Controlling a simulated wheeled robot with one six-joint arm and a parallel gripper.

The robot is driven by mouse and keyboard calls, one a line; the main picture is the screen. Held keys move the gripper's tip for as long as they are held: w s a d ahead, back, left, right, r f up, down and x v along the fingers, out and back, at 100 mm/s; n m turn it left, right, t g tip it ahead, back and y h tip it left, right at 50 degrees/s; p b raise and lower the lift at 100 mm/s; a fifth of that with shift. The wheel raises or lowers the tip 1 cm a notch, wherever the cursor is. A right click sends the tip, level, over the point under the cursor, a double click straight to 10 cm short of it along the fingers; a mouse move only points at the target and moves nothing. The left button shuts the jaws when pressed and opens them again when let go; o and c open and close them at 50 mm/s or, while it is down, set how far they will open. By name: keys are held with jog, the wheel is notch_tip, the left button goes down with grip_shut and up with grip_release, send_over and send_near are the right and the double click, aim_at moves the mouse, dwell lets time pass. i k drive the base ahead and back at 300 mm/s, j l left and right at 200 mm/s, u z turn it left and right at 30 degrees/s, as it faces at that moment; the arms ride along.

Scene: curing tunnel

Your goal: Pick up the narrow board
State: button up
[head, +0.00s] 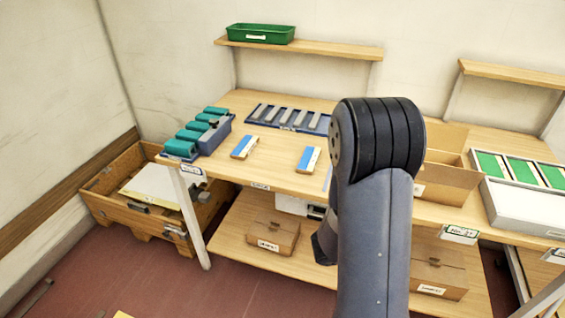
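I cannot tell for certain which thing is the narrow board. Several slim grey strips (273,114) lie side by side in a dark blue tray (251,120) at the back of the bench. Several green panels (523,171) lie in a pale tray at the right. A thin blue-grey edge (328,178) shows just left of my arm, and the arm hides the rest of it. My arm rises through the middle right of the head view and covers part of the bench. My gripper's fingers do not show.
Two blue-and-white blocks (308,159) lie on the wooden bench (275,178). Teal rolls and a blue box (214,137) stand at its left end. An open cardboard box (445,180) is right of my arm. A green bin (261,34) sits on the wall shelf. Closed cartons (269,236) lie below.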

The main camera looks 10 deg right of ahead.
aim_at(308, 161)
jog(key=u, duration=0.4)
jog(key=l+u, duration=0.15)
jog(key=u, duration=0.3)
jog(key=i+l+u, duration=0.1)
jog(key=u, duration=0.3)
jog(key=l+u, duration=0.1)
jog(key=u, duration=0.35)
jog(key=l+u, duration=0.1)
jog(key=l, duration=1.25)
